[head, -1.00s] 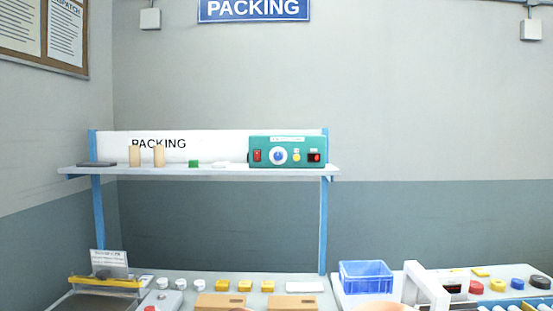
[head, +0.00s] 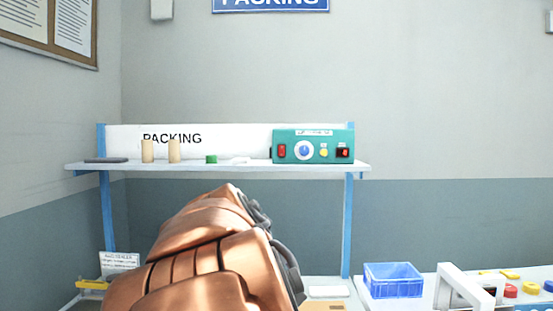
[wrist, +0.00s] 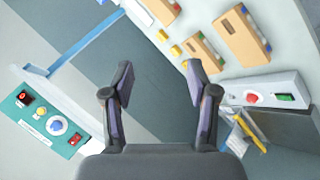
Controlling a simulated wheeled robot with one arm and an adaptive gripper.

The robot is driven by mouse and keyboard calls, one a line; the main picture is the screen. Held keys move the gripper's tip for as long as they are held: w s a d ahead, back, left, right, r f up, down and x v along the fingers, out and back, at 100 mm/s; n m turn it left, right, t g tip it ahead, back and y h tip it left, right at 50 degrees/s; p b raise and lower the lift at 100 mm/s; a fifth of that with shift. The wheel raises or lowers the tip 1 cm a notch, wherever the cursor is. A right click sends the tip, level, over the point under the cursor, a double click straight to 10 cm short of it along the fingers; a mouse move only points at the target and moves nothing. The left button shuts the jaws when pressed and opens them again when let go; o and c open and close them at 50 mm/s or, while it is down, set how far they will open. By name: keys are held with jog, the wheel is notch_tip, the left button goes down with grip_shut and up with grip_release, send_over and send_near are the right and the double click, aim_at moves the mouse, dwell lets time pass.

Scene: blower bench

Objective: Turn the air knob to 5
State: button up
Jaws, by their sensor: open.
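The air knob (head: 304,150) is a round blue knob with a pale ring on the front of a teal control box (head: 338,159). The box stands at the right end of the raised shelf. A red switch, a yellow button and a small dark red display sit on the same face. In the wrist view the box lies at the lower left, tilted, with the knob (wrist: 58,127) on it. My gripper (wrist: 160,80) is open and empty, well apart from the box. In the head view my copper arm rises below the shelf; the gripper's fingers cannot be made out there.
The shelf (head: 230,166) also holds two tan cylinders (head: 160,150), a green piece (head: 211,159) and a dark flat item. Below, a blue crate (head: 393,280) and a white arch (head: 462,285) stand at right. The bench holds boxes (wrist: 242,37) and a red-and-green button panel (wrist: 265,98).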

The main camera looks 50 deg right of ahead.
aim_at(305, 151)
jog(key=w+d+r+n+h+b, duration=0.25)
jog(key=d+r+h, duration=0.35)
jog(key=d+r, duration=0.6)
jog(key=w+d+r+n+h+b, duration=0.1)
jog(key=d+r+n+h, duration=0.4)
jog(key=d+r, duration=0.7)
jog(key=w+d+n+t, duration=0.3)
jog(key=w+n, duration=0.1)
jog(key=n, duration=0.2)
jog(key=w+d+f+n+t+y, duration=0.1)
jog(key=w+d+n+t, duration=0.2)
jog(key=w+n+t, duration=0.1)
jog(key=w+d+f+n+t+p, duration=0.1)
jog(key=w+d+n+t, duration=0.2)
jog(key=w+n, duration=0.2)
jog(key=shift+d+n, duration=0.2)
jog(key=shift+n, duration=0.5)
jog(key=shift+d+n, duration=0.2)
jog(key=shift+n, duration=0.45)
jog(key=shift+w+d+r+p, duration=0.1)
jog(key=shift+w+d+p, duration=0.35)
jog(key=shift+d+p, duration=0.2)
jog(key=shift+p+x, duration=0.8)
jog(key=shift+p, duration=0.1)
jog(key=shift+w+d+p, duration=0.25)
jog(key=shift+d+p, duration=0.1)
jog(key=shift+d, duration=0.1)
